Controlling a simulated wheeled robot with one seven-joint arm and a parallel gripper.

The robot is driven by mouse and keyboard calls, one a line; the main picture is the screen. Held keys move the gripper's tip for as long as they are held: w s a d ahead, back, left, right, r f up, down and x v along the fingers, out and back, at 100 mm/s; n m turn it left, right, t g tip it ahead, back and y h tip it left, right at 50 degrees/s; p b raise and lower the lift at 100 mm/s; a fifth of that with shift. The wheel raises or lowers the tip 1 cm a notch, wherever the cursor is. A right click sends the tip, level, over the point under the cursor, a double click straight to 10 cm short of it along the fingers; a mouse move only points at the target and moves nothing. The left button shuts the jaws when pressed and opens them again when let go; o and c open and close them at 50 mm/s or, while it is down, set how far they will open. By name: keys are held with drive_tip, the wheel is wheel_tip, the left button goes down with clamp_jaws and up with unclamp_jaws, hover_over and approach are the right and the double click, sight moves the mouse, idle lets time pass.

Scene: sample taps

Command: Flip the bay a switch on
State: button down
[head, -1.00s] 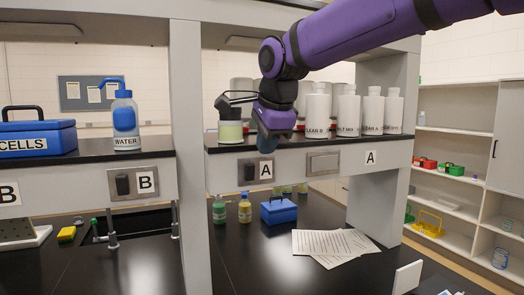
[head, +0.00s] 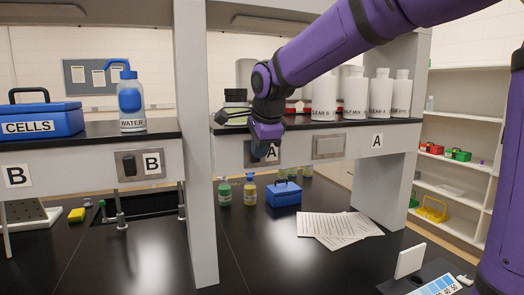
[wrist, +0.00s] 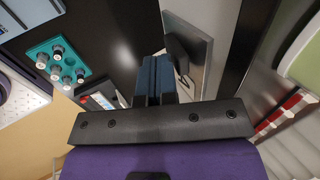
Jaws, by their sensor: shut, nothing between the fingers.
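The bay A switch plate (head: 249,155) is a grey metal plate on the shelf's front edge, left of an "A" label (head: 273,152). My gripper (head: 261,151) is in front of it and hides much of the plate and its black switch in the head view. In the wrist view the plate (wrist: 200,42) stands just right of my shut blue fingers (wrist: 153,78). Its black switch (wrist: 178,54) sticks out close to the fingertips. I cannot tell whether they touch. The fingers hold nothing.
A similar bay B switch (head: 129,166) is on the left shelf edge. A blank plate (head: 328,147) is right of bay A. A grey post (head: 196,150) stands left. Bottles and a blue box (head: 284,194) sit below.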

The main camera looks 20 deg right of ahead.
drive_tip(key=shift+w+r+g, duration=0.2)
drive_tip(key=shift+w+g, duration=0.4)
drive_tip(key=shift+g, duration=0.1)
drive_tip(key=shift+s, duration=0.1)
drive_tip(key=shift+r, duration=0.8)
drive_tip(key=shift+d, duration=0.1)
